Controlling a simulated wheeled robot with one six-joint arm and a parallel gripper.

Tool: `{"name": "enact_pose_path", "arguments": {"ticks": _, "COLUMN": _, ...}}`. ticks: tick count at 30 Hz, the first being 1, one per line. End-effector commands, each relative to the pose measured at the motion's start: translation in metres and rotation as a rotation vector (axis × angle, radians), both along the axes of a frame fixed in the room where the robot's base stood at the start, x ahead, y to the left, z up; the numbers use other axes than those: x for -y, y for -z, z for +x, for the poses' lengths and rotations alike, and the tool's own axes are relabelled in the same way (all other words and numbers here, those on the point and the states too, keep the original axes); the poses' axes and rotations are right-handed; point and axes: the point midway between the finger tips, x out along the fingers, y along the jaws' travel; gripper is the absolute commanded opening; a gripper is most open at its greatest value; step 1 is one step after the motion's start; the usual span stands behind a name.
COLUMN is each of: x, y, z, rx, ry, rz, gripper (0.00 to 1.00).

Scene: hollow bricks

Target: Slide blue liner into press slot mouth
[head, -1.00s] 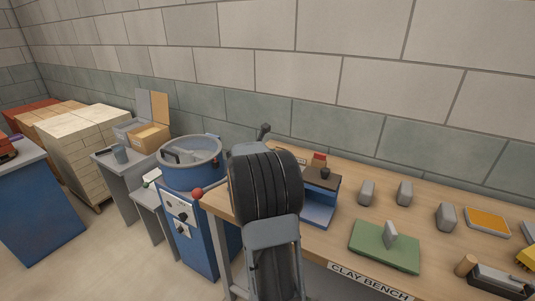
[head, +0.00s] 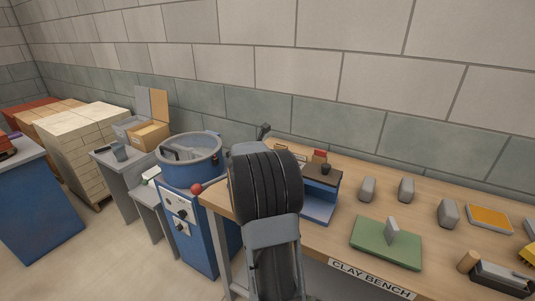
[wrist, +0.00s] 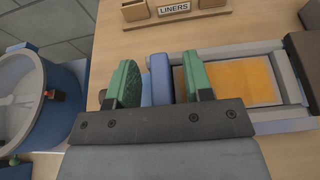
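My gripper (wrist: 161,78) has two green fingers, spread apart. An upright blue piece (wrist: 160,78) stands between them, with a gap showing on each side; I cannot tell whether it is the liner or part of the press. To its right in the wrist view a grey frame (wrist: 237,47) surrounds an orange sheet (wrist: 240,82), and a dark block (wrist: 306,58) stands at the frame's right end. In the head view the blue press (head: 319,208) with a dark top sits on the bench, partly behind my arm, which hides the fingers. The slot mouth is not clearly visible.
A wooden rack (wrist: 133,11) labelled LINERS stands beyond the fingers. A blue round tub (wrist: 30,95) is at left. On the bench (head: 345,240) are a green board (head: 375,250), several grey blocks and an orange tray (head: 489,218). The wall runs behind.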

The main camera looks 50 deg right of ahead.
Motion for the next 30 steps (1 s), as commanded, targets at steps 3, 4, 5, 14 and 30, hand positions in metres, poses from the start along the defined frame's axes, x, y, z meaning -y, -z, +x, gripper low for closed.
{"name": "enact_pose_path", "arguments": {"ticks": 3, "x": 0.000, "y": 0.000, "z": 0.000, "rx": 0.000, "ry": 0.000, "rz": 0.000, "gripper": 0.49}}
{"name": "enact_pose_path", "arguments": {"ticks": 4, "x": 0.000, "y": 0.000, "z": 0.000, "rx": 0.000, "ry": 0.000, "rz": 0.000, "gripper": 0.49}}
{"name": "enact_pose_path", "arguments": {"ticks": 5, "x": 0.000, "y": 0.000, "z": 0.000, "rx": 0.000, "ry": 0.000, "rz": 0.000, "gripper": 0.49}}
{"name": "enact_pose_path", "arguments": {"ticks": 14, "x": -0.021, "y": -0.008, "z": -0.005, "rx": 0.002, "ry": -0.002, "rz": -0.001, "gripper": 0.49}}
{"name": "enact_pose_path", "arguments": {"ticks": 30, "x": -0.111, "y": -0.042, "z": -0.027, "rx": 0.001, "ry": -0.003, "rz": -0.001, "gripper": 0.49}}
